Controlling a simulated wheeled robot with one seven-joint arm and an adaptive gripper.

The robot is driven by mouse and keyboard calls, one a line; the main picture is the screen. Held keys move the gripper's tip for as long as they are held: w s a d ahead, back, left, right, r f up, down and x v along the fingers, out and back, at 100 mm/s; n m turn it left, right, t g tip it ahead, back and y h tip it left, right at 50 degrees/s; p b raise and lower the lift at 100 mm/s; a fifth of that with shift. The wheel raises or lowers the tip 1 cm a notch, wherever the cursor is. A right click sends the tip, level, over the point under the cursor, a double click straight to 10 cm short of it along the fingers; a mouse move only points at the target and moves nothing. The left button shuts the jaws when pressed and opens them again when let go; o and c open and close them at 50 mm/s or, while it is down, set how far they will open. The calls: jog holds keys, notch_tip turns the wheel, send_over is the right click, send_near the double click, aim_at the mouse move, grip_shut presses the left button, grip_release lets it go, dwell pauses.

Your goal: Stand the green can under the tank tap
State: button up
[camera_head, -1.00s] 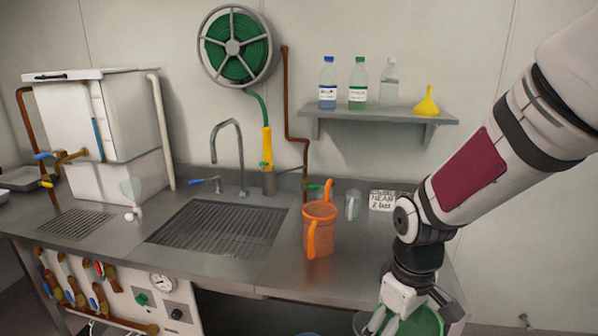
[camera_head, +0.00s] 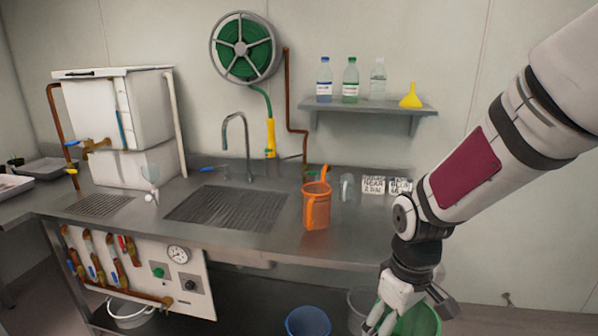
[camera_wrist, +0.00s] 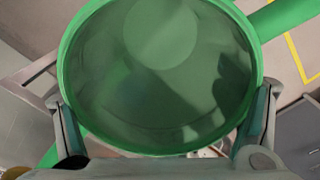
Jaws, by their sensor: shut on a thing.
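The green can (camera_head: 418,322) is at the bottom right of the head view, in front of the bench and partly cut off by the frame. My gripper (camera_head: 400,308) is shut on it. In the wrist view the can (camera_wrist: 160,80) fills the middle between my two fingers, and I look into its open top; it looks empty. The white tank (camera_head: 118,105) stands at the bench's left end. Its brass tap (camera_head: 97,145) with a blue handle juts out from its left front, above a grated drain (camera_head: 101,205) in the bench top. Nothing stands on that grate.
The steel bench (camera_head: 265,240) has a grated sink (camera_head: 225,208) with a faucet (camera_head: 246,145). An orange jug (camera_head: 316,208) stands right of the sink. A blue bucket (camera_head: 308,322) and a grey bucket (camera_head: 359,303) are low by the bench. A valve panel (camera_head: 140,272) covers the bench's left front.

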jog(key=shift+w+f+m, duration=0.15)
jog(key=shift+w+f, duration=0.05)
jog(key=shift+w, duration=0.25)
jog(key=shift+w+f+m, duration=0.15)
jog(key=shift+w+f, duration=0.05)
jog(key=shift+w, duration=0.25)
jog(key=w+d+f+m, duration=0.1)
jog(key=w+f+m, duration=0.5)
jog(key=w, duration=0.5)
jog(key=shift+w+d+f, duration=0.15)
jog(key=shift+d+f, duration=0.25)
jog(key=shift+f, duration=0.55)
jog(key=shift+r, duration=0.1)
